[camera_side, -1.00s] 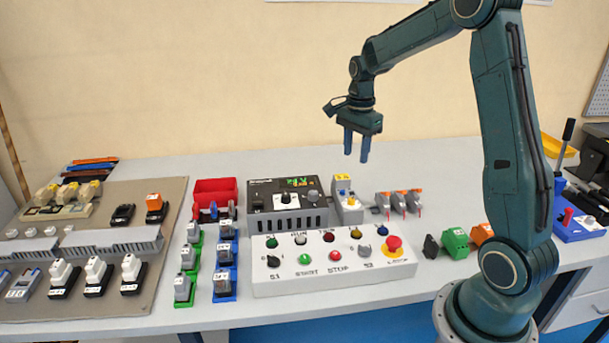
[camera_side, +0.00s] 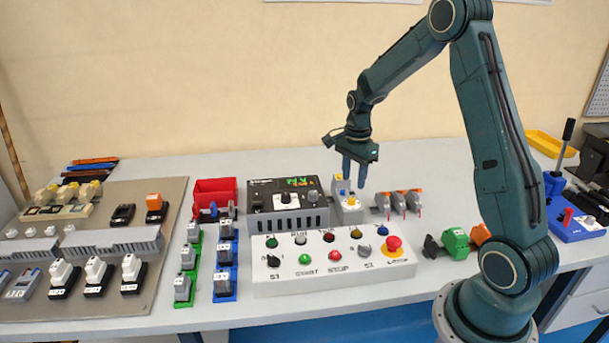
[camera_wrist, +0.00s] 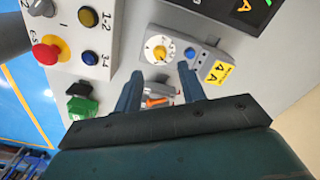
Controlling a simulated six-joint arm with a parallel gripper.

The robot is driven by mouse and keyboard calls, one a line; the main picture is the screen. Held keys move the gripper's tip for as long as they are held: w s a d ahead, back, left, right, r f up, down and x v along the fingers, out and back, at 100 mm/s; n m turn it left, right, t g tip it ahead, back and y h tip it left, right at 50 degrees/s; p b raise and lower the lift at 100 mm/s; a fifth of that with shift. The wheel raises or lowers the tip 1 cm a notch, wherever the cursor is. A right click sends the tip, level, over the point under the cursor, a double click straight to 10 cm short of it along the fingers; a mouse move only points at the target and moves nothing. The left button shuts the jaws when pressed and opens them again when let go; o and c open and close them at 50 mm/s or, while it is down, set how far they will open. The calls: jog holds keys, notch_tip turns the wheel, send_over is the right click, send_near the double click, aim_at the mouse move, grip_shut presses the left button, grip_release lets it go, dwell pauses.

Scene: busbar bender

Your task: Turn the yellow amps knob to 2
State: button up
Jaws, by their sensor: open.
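The yellow amps knob (camera_wrist: 160,52) sits in a white dial on a small grey module (camera_wrist: 183,43) with a yellow label reading 4 A (camera_wrist: 220,73). In the side view the knob (camera_side: 350,201) is on the module's sloped front, just right of the black power unit. My gripper (camera_side: 354,184) is open and empty, pointing down just above and behind the knob. In the wrist view the open fingers (camera_wrist: 160,84) reach toward the module, with the knob beyond their tips. The dial markings are too small to read.
Grey levers with orange tops (camera_side: 398,200) stand to the right. The white control box with a red stop button (camera_side: 393,243) lies in front. Bare table (camera_side: 440,175) is clear at the back right.

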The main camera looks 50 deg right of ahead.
aim_at(352, 198)
jog(key=shift+f, duration=3.1)
grip_shut()
